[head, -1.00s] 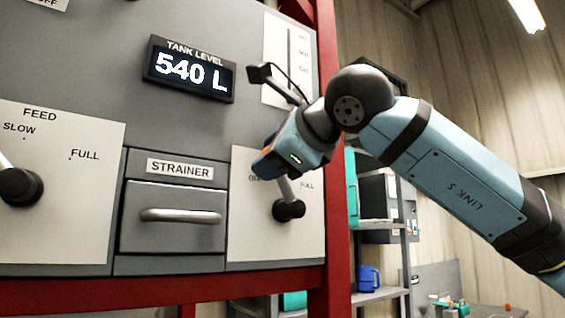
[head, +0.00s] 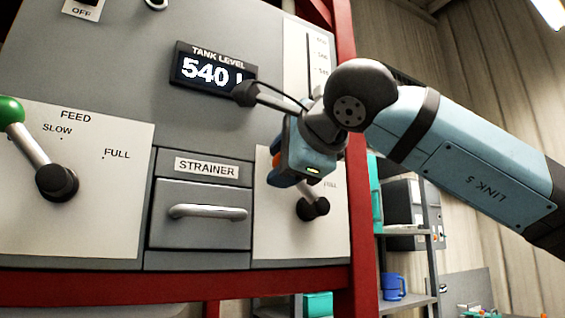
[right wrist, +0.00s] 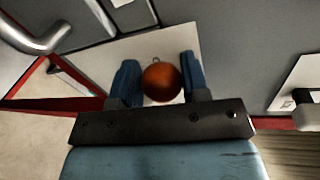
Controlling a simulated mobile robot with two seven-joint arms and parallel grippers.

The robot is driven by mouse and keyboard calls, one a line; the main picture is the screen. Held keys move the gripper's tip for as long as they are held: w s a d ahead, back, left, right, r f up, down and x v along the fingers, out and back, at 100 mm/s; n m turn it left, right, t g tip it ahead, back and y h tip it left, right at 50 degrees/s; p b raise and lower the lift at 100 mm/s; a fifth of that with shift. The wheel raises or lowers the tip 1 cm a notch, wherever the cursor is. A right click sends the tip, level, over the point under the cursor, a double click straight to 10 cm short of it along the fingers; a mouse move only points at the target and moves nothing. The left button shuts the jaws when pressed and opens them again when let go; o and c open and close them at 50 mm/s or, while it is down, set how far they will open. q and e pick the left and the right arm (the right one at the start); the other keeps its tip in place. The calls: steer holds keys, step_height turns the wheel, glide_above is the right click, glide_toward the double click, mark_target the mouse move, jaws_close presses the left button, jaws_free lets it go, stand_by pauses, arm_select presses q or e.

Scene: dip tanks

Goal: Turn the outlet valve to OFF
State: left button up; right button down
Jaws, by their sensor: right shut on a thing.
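The lever (head: 313,208) on the white panel at the right of the tank front has a dark hub; its arm leans up and left. The panel's title and left mark are hidden behind my right gripper (head: 280,174); the mark "FULL" shows right of the lever. In the right wrist view an orange-red ball knob (right wrist: 162,82) sits between the two blue fingers of this gripper (right wrist: 160,72). The gripper is shut on this knob. In the head view only a bit of orange shows by the fingers. My left gripper is not in view.
A strainer drawer (head: 199,228) with a bar handle is left of the lever. Further left is the feed lever (head: 57,182) with a green knob. The tank level display (head: 213,68) reads 540 L. A red frame post (head: 362,190) stands close right, with shelves (head: 412,240) behind.

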steer(key=c, duration=0.9)
jaws_free()
steer(key=shift+w+d, duration=0.1)
steer(key=shift+s+d, duration=0.1)
steer(key=shift+s, duration=0.15)
steer(key=b+v, duration=0.2)
steer(key=v, duration=1.1)
steer(key=shift+d, duration=0.25)
